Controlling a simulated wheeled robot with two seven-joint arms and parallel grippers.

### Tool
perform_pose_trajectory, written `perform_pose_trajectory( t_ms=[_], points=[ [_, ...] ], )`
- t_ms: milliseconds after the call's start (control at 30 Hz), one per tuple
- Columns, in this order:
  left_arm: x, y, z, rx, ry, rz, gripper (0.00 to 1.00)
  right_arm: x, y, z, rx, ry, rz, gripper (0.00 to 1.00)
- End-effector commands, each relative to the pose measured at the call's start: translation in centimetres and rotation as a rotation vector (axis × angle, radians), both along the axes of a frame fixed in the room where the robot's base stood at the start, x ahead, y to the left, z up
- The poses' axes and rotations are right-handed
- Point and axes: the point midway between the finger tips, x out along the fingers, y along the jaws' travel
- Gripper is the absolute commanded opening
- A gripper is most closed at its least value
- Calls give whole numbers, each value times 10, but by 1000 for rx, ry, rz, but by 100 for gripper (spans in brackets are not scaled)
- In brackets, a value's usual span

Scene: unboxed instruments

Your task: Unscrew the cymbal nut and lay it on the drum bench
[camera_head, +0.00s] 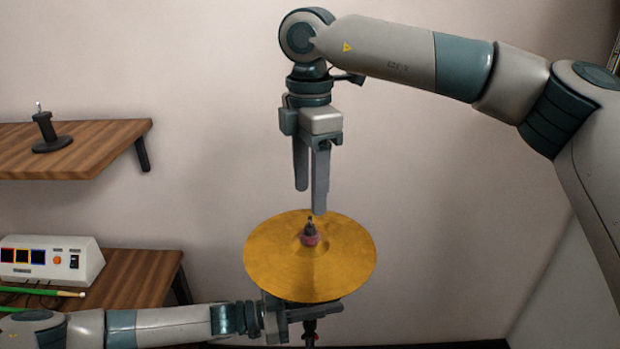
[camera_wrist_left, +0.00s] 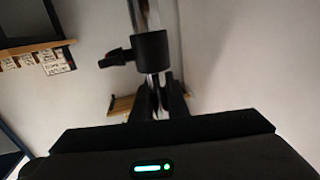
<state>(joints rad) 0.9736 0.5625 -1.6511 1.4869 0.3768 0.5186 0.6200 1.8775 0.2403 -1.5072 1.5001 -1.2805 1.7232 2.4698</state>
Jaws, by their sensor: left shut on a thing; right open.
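The gold cymbal (camera_head: 280,258) sits level on its stand. A red felt (camera_head: 311,239) and a small dark piece on top, apparently the cymbal nut (camera_head: 310,226), are at its centre. My right gripper (camera_head: 310,200) is open and points down, with its fingertips just above the nut. My left gripper (camera_head: 308,313) is under the cymbal, partly hidden by it, and is shut on the cymbal stand. In the left wrist view, the chrome stand pole (camera_wrist_left: 143,16) runs down between the fingers (camera_wrist_left: 157,102). No surface is clearly identifiable as the drum bench.
A wooden shelf (camera_head: 95,150) at the left holds a black stand-like piece (camera_head: 47,135). Below it, a wooden top (camera_head: 145,275) carries a white box with coloured panels (camera_head: 52,258) and green sticks (camera_head: 45,291). A black collar with a wing screw (camera_wrist_left: 152,46) is on the pole.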

Motion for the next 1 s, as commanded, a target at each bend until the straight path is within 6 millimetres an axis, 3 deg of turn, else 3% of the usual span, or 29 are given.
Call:
perform_pose_trajectory(
  t_ms=[500, 933, 1000],
  points=[
    [2, 0, 2, -3, -3, 2, 0, 0, -1, -60, -2, 1, 0, 51],
    [2, 0, 3, -3, -3, 2, 0, 0, 0, -67, 0, 0, -1, 51],
    [2, 0, 3, -3, -3, 2, 0, 0, 0, -67, 0, 1, -1, 35]
  ],
)
